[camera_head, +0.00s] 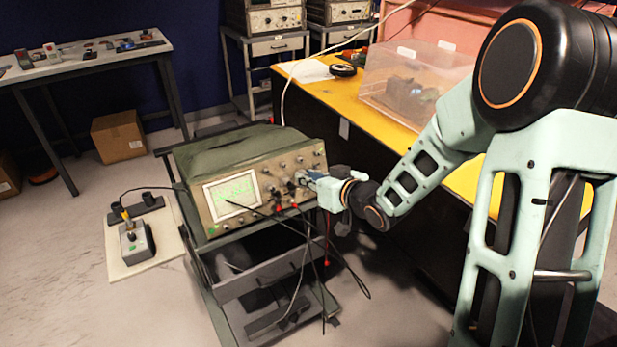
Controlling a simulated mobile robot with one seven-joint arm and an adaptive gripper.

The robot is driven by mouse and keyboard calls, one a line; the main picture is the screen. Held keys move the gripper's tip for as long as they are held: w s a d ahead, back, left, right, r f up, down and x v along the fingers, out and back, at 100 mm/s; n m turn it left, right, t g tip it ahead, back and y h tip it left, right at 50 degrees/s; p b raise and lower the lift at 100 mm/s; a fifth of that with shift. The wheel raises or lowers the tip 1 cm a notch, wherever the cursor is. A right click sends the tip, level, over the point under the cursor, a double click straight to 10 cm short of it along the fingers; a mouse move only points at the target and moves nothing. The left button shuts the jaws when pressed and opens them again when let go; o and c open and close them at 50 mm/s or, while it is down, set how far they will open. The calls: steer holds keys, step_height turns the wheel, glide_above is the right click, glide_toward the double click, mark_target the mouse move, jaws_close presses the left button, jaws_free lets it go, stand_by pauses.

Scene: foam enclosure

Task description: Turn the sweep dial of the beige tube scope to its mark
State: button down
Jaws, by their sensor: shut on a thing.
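The beige tube scope (213,170) stands on a dark cart, its front panel facing me with a lit screen (232,195) showing a green trace at the left. Several knobs (270,188) cover the panel to the right of the screen. My gripper (303,178) reaches in from the right, against the right half of the panel, shut on a knob there. The gripper hides that knob, so its pointer and mark cannot be read. Dark probe leads (285,222) hang from the lower panel, just below the gripper.
The cart (262,277) has a drawer and lower shelf with looped cables. A yellow-topped bench (350,105) with a clear bin (418,75) stands behind my arm. A joystick box (136,241) lies on a board at left. A cardboard box (119,136) sits on the floor.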

steer(key=shift+m+p, duration=2.25)
steer(key=shift+m, duration=0.35)
steer(key=c, duration=2.1)
jaws_free()
steer(key=v, duration=1.2)
steer(key=shift+d+f, duration=0.15)
steer(key=shift+d, duration=0.15)
